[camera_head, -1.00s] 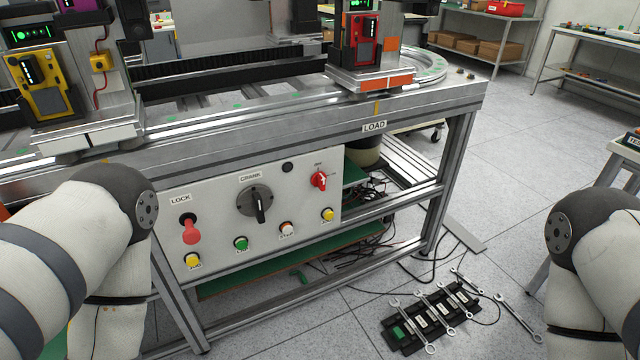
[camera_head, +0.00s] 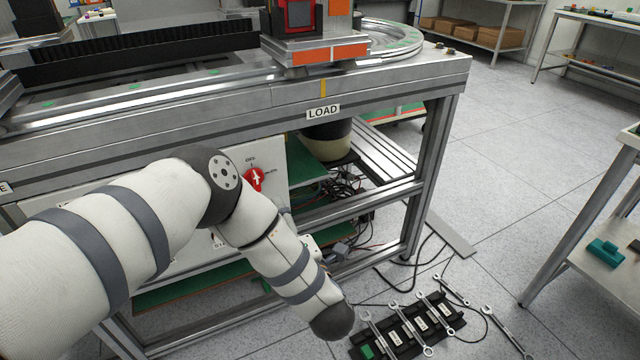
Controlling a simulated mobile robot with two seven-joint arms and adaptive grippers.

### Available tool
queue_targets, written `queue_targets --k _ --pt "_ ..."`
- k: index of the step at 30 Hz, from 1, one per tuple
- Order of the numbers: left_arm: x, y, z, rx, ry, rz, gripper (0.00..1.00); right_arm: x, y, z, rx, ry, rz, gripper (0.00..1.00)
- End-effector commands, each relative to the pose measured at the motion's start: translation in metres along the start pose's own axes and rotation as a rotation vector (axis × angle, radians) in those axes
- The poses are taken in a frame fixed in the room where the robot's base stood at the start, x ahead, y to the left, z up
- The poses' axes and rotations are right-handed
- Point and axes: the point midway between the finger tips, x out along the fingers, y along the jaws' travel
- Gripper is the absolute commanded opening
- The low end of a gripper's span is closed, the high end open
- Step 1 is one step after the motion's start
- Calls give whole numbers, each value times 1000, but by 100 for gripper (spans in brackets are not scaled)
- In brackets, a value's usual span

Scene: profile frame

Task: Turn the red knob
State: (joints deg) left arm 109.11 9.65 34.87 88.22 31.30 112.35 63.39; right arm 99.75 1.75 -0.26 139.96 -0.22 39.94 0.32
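The red knob (camera_head: 254,179) is a small rotary switch with a white pointer mark. It sits on the upper right part of the pale control panel (camera_head: 272,152), under the frame's front rail. My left arm crosses in front of the panel and hides most of it, including the other controls. The arm's elbow is just left of the knob, and its forearm runs down to the right below it. My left gripper does not show, nor does my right arm or gripper.
The metal profile frame (camera_head: 300,95) with a LOAD label spans the view. A black rack with wrenches (camera_head: 405,332) lies on the floor at lower right. A side table (camera_head: 590,215) stands at the right. The tiled floor between is mostly clear.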

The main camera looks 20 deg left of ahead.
Motion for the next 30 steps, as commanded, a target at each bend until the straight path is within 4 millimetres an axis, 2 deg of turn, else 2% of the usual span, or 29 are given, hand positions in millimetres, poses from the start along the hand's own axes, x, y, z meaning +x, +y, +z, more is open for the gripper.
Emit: queue_targets --k 5,12,16,21,27,28,30 --pt "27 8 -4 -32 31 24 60 1 0 1 -2 -4 0 61" --pt "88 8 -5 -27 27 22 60 6 0 2 -2 -13 0 61" --pt "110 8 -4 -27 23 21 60 9 0 2 -2 -18 0 61" --pt "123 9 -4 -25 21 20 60 10 0 2 -2 -19 1 61" --pt "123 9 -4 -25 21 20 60 10 0 2 -2 -19 1 61" --pt "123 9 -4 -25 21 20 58 10 0 2 -2 -19 1 61" --pt "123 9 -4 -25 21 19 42 10 0 2 -2 -19 1 61"
